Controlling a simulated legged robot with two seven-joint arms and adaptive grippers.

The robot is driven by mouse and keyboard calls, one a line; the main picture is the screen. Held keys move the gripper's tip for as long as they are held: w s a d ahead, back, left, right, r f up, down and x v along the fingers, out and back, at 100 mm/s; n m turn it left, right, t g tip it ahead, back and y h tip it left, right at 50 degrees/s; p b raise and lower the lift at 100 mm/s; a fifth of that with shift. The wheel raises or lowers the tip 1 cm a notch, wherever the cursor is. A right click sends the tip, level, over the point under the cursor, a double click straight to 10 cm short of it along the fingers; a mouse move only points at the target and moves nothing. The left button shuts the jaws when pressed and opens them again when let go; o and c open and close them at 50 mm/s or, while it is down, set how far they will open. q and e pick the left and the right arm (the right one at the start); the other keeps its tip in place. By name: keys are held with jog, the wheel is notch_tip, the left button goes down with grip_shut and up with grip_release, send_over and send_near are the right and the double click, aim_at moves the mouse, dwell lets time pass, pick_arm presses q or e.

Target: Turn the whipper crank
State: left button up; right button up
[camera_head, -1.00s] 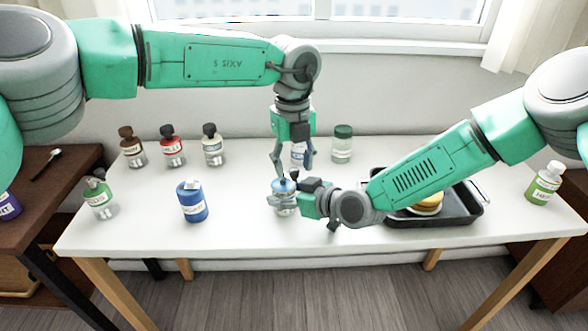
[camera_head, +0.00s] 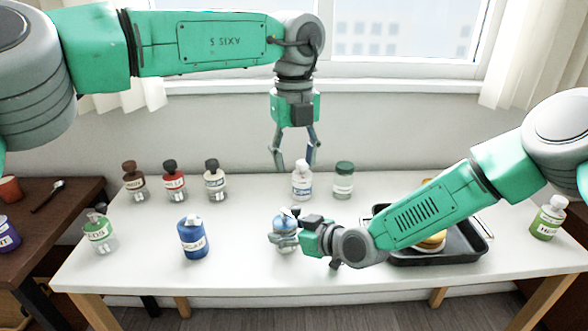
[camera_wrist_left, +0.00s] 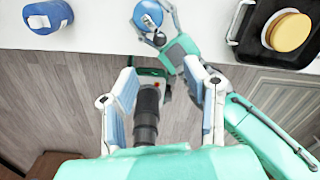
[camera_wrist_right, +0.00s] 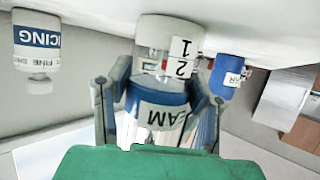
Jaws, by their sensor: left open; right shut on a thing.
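The whipper (camera_head: 284,222) is a small jar with a blue top and a light lower part, standing on the white table. Its crank (camera_head: 291,211) appears as a small pale and dark piece on top; its exact angle is hard to tell. My right gripper (camera_head: 287,237) is shut around the whipper's body from the right. In the right wrist view the whipper's blue band (camera_wrist_right: 158,104) sits between the fingers, upside down. My left gripper (camera_head: 293,160) is open and empty, pointing down, above and apart from the whipper. The left wrist view shows the whipper's blue dome (camera_wrist_left: 148,14) beyond the open fingers.
An icing bottle (camera_head: 302,182) and a green-capped jar (camera_head: 343,181) stand behind the whipper. A blue bottle (camera_head: 193,240) stands to its left, with several jars farther left. A black tray (camera_head: 470,252) with buns lies under my right arm. The table front between blue bottle and whipper is clear.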

aim_at(295, 206)
pick_arm(q)
notch_tip(295, 206, down, 12)
jog(key=n, duration=0.5)
jog(key=shift+w+n, duration=0.1)
jog(key=shift+n, duration=0.2)
dwell(0.3)
grip_shut()
